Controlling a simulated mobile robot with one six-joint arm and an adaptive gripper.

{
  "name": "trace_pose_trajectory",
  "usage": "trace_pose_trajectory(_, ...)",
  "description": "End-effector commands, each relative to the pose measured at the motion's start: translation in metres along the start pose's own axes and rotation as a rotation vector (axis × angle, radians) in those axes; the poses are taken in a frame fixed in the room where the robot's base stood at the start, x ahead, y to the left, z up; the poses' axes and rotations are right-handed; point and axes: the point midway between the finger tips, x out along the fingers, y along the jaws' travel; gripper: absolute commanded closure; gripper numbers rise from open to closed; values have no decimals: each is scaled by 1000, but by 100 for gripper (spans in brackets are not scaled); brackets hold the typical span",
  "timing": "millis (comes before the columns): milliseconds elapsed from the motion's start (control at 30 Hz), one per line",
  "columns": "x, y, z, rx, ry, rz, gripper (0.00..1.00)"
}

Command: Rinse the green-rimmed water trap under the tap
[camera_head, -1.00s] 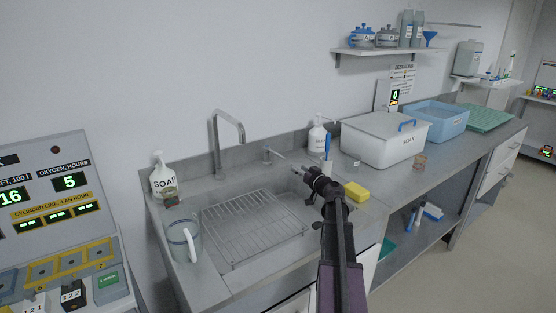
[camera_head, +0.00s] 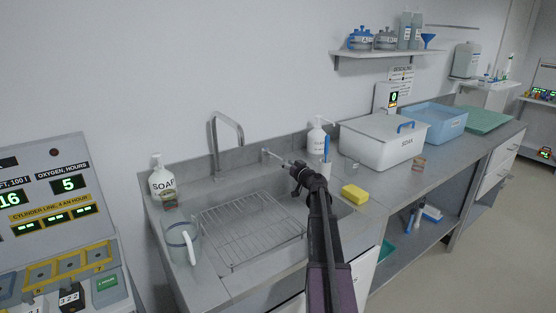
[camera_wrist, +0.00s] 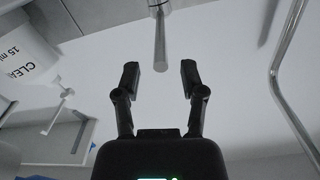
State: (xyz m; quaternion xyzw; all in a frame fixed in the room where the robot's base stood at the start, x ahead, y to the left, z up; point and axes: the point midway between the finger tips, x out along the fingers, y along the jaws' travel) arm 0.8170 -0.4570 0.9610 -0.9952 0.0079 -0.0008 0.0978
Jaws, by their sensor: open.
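I cannot make out a green-rimmed water trap for certain in either view. The tap's tall bent spout (camera_head: 228,135) stands behind the sink (camera_head: 285,235), with a short lever (camera_head: 272,154) to its right. My gripper (camera_head: 290,164) is open and empty above the sink's back right, close to the lever's end. In the wrist view the lever (camera_wrist: 160,42) points down between and just beyond my open fingertips (camera_wrist: 160,78); I cannot tell whether they touch. The spout (camera_wrist: 285,85) curves along the right of that view. No water shows.
A wire rack (camera_head: 250,228) lies in the sink. A clear jug (camera_head: 183,242) and soap bottle (camera_head: 162,180) stand left. A yellow sponge (camera_head: 354,194), pump bottle (camera_head: 317,137), lidded SOAK box (camera_head: 384,143) and blue tub (camera_head: 435,118) are on the right counter.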

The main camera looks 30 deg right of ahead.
Motion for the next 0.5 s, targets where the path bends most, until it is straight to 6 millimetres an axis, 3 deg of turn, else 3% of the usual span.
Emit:
trace_pose_trajectory(200,35,0,0,0,0,-2,47)
trace_pose_trajectory(500,58,-1,0,0,0,-2,47)
